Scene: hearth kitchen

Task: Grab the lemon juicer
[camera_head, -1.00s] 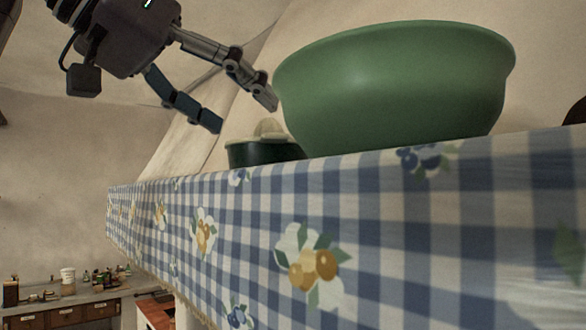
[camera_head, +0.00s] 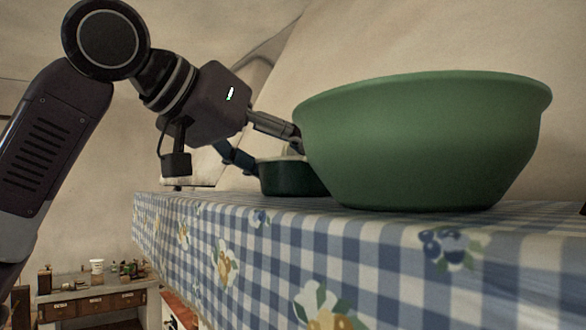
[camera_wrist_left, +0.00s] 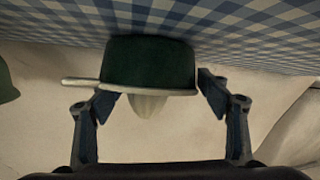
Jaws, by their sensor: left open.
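The lemon juicer (camera_head: 292,177) is a dark green cup with a pale ribbed reamer top. It stands on the checked cloth, left of a large green bowl, which hides part of it in the head view. In the left wrist view the juicer (camera_wrist_left: 148,68) appears upside down, its pale cone and a side handle showing. My left gripper (camera_head: 262,150) is at the juicer, partly hidden by the bowl. In the left wrist view its open fingers (camera_wrist_left: 160,97) stand on either side of the juicer. I cannot tell whether they touch it. My right gripper is not in view.
The large green bowl (camera_head: 420,140) stands close to the right of the juicer and my left gripper. The blue and white checked cloth (camera_head: 390,250) covers the shelf, whose front edge drops away. A wooden desk (camera_head: 95,303) with small items stands far below left.

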